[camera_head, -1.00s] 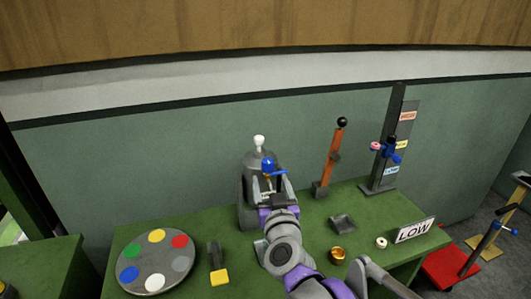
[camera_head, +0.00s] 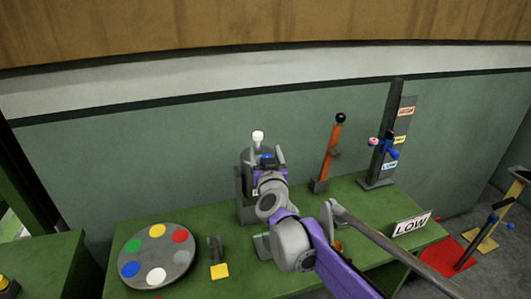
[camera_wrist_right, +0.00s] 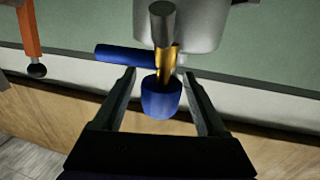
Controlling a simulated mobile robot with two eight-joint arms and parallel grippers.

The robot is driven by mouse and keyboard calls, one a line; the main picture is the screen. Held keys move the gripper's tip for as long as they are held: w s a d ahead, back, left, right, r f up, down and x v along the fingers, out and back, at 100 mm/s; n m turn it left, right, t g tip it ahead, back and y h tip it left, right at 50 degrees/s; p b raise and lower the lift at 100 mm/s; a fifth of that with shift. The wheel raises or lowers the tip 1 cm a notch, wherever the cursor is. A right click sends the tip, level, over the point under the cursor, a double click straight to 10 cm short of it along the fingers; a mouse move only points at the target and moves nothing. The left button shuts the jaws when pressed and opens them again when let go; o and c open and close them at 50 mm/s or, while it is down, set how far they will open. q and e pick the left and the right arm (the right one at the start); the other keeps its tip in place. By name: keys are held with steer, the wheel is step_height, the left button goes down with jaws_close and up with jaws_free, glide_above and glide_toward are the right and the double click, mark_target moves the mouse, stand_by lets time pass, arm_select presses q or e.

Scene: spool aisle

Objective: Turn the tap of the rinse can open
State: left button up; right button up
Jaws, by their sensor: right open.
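The grey rinse can (camera_head: 258,150) with a white top knob stands at the back of the green bench, mostly hidden behind my right gripper (camera_head: 265,156). Its tap has a blue knob (camera_head: 267,158). In the right wrist view the can's grey body (camera_wrist_right: 205,25) is at the top, with a brass stem and blue knob (camera_wrist_right: 161,100) below it. A blue lever handle (camera_wrist_right: 125,53) sticks out left, toward the orange lever. My right gripper (camera_wrist_right: 159,75) is open, with a finger on either side of the blue knob and a visible gap. My left gripper is out of view.
An orange lever (camera_head: 330,160) and a post with labels (camera_head: 387,140) stand to the right.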

jaws_close()
stand_by(0.3)
